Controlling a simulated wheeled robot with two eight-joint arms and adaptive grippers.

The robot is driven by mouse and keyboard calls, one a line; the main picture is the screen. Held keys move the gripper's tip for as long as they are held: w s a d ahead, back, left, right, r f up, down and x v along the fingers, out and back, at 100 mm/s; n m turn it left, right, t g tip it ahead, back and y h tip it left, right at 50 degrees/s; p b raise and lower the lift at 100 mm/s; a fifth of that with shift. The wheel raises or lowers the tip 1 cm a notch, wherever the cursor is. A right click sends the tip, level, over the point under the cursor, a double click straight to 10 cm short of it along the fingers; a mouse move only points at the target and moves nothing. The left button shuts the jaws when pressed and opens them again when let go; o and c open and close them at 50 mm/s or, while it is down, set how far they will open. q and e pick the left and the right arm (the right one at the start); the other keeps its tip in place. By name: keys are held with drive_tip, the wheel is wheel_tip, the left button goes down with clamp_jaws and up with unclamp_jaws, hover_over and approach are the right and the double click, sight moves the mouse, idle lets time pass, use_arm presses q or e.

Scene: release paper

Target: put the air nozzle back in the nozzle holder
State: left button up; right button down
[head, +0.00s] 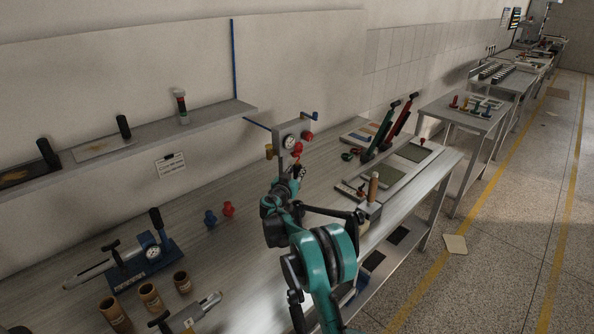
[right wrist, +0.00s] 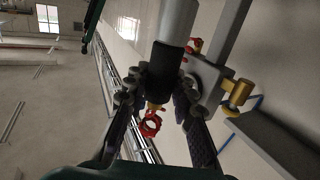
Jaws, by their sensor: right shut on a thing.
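My right gripper (head: 298,172) is over the back of the workbench, just in front of and below the gauge panel. In the right wrist view its fingers (right wrist: 163,88) are shut around a grey tube with a black collar (right wrist: 166,62), which looks like the air nozzle. A brass piece and a red ring (right wrist: 150,125) show between the fingers; I cannot tell whether they belong to it. The gauge panel (head: 292,138) has a yellow fitting, red knobs and a blue hook. I cannot surely pick out the nozzle holder. My left gripper is out of view.
Blue (head: 210,219) and red (head: 228,209) fittings stand on the bench left of my arm. A gauge tool (head: 150,255) and brown cups (head: 150,297) are at the lower left. A shelf (head: 140,140) runs along the wall.

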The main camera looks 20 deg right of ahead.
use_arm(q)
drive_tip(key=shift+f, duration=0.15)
use_arm(e)
drive_tip(key=shift+s+a, duration=0.1)
use_arm(q)
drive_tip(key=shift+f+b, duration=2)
drive_tip(key=shift+b, duration=0.2)
use_arm(e)
drive_tip(key=shift+f, duration=2.95)
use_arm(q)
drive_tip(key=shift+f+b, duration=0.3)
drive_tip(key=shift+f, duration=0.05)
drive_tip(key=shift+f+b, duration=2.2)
use_arm(e)
drive_tip(key=shift+f, duration=3.05)
drive_tip(key=c, duration=1.2)
unclamp_jaws()
drive_tip(key=v, duration=1.2)
drive_tip(key=shift+r, duration=0.1)
